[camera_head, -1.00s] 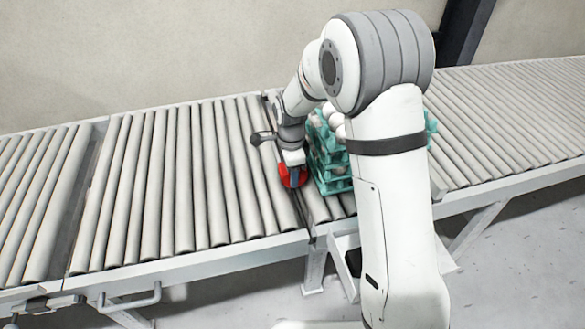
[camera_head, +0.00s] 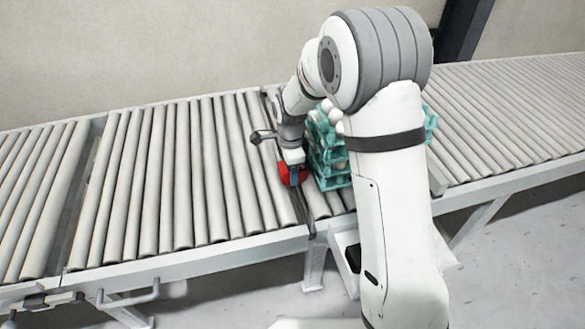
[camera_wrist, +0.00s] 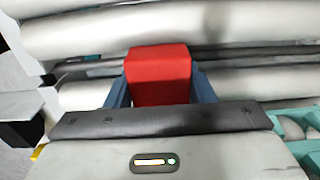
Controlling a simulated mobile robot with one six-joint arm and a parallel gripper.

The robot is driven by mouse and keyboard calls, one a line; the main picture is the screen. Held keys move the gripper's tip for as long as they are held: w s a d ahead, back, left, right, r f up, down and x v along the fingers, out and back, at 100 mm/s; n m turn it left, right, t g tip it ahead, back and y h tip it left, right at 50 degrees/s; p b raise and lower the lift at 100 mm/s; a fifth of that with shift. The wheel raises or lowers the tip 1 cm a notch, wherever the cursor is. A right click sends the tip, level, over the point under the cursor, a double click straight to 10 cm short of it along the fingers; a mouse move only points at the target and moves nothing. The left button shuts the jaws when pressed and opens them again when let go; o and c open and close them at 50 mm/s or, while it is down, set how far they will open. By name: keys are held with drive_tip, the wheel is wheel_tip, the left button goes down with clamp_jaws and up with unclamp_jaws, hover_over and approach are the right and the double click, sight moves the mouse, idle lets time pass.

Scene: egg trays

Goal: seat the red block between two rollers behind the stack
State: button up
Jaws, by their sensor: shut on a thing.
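The red block (camera_head: 284,173) is at the rollers just left of the stack of teal egg trays (camera_head: 330,182) in the head view. My gripper (camera_head: 295,177) is shut on it. In the wrist view the red block (camera_wrist: 158,72) sits between my two blue-grey fingers, with pale rollers and a dark gap beyond it. Whether its underside touches the rollers is hidden. The stack holds white eggs and is partly hidden behind my arm. A teal tray corner (camera_wrist: 292,117) shows at the lower right of the wrist view.
The roller conveyor (camera_head: 170,175) runs across the view. Its rollers left of the block are clear. A dark seam between conveyor sections lies beside the block. The front rail (camera_head: 200,256) edges the conveyor. More empty rollers (camera_head: 500,120) lie to the right of the stack.

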drive_tip(key=shift+f, duration=0.35)
drive_tip(key=o, duration=1.2)
